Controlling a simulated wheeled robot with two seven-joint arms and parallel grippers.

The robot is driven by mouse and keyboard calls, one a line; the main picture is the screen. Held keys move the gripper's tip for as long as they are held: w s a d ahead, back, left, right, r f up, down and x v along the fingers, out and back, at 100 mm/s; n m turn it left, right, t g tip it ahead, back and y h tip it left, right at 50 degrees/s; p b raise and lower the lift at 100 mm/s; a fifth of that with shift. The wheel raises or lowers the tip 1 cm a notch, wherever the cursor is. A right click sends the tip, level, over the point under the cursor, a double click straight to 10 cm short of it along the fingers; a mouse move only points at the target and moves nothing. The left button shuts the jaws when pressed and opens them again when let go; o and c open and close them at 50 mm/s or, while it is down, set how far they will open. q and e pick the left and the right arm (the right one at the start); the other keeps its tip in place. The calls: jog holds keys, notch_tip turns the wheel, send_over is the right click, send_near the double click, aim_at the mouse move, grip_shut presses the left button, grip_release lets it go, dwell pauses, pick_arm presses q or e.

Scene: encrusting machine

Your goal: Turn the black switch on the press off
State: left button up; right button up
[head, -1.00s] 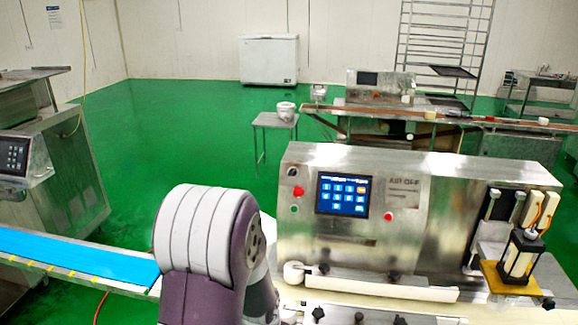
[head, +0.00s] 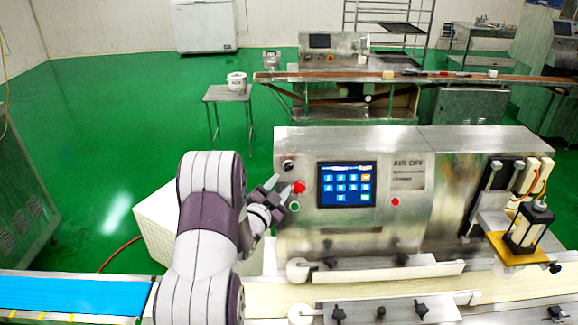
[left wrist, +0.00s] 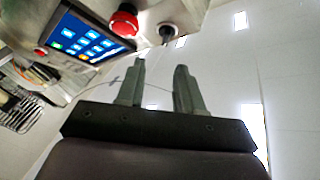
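The black switch (head: 289,166) is a small knob at the upper left of the press's front panel (head: 438,180). In the left wrist view the black switch (left wrist: 167,33) shows beyond the fingertips, beside a red button. My left gripper (head: 279,187) is just left of the panel, a little below the switch. In the left wrist view its fingers (left wrist: 160,68) are apart with nothing between them, and they do not appear to touch the switch. My right gripper is not in view.
A red button (head: 299,187) and a green button (head: 295,206) sit below the switch, close to my gripper. A lit touch screen (head: 346,184) is right of them. A pale conveyor belt (head: 385,291) runs along the front. Open green floor lies behind the arm.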

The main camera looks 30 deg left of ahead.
aim_at(287, 169)
pick_arm(q)
jog(key=w+a, duration=0.1)
jog(key=w+p, duration=0.1)
jog(key=w, duration=0.1)
jog(key=w+a, duration=0.1)
jog(key=shift+w+a+f+p, duration=0.2)
jog(key=shift+w+a+p, duration=0.1)
jog(key=shift+w, duration=0.1)
jog(key=shift+w+p, duration=0.35)
jog(key=shift+w, duration=0.75)
jog(key=shift+w+d+r, duration=0.1)
jog(key=shift+w+d, duration=0.2)
jog(key=shift+d, duration=0.1)
jog(key=shift+w+a, duration=0.1)
jog(key=shift+a, duration=0.2)
jog(key=shift+a+f, duration=0.15)
jog(key=shift+f, duration=0.1)
jog(key=shift+c, duration=0.6)
jog(key=c, duration=0.5)
grip_shut()
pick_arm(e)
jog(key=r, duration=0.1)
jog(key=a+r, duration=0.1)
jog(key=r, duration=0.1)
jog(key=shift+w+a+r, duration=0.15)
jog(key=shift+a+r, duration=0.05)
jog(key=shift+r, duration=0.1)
